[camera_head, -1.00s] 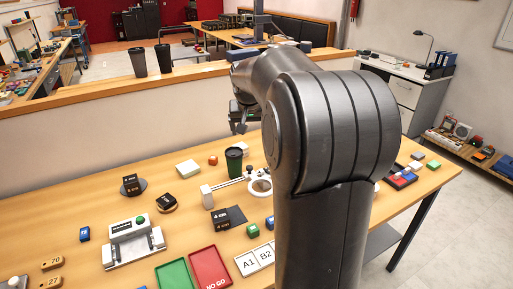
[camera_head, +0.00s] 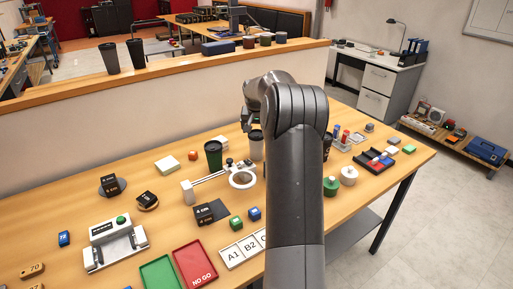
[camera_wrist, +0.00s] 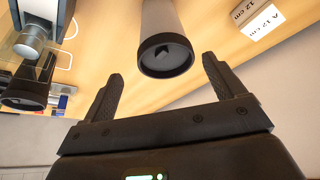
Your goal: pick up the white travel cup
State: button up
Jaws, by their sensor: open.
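The white travel cup (camera_head: 256,150) stands on the table in the head view, with a dark lid, partly hidden behind my arm. In the wrist view the cup (camera_wrist: 160,18) shows a pale body and a black lid facing the camera. My gripper (camera_wrist: 163,72) is open, its two fingers spread to either side of the lid's line and the cup lying ahead of the gap. Nothing is between the fingers' inner faces that I can see as held. In the head view the gripper itself is mostly hidden by my arm.
A dark green cup (camera_head: 213,157) stands left of the white cup, and a magnifier ring (camera_head: 242,179) lies in front. A black cup (camera_head: 327,147) stands right of my arm. A white block (camera_wrist: 263,22) lies beyond the right finger in the wrist view.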

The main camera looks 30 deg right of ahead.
aim_at(256, 134)
jog(key=x, duration=0.4)
jog(key=a+x, duration=0.1)
jog(key=x, duration=0.1)
jog(key=shift+w+d+f, duration=0.1)
jog(key=shift+w, duration=0.05)
jog(key=c, duration=0.8)
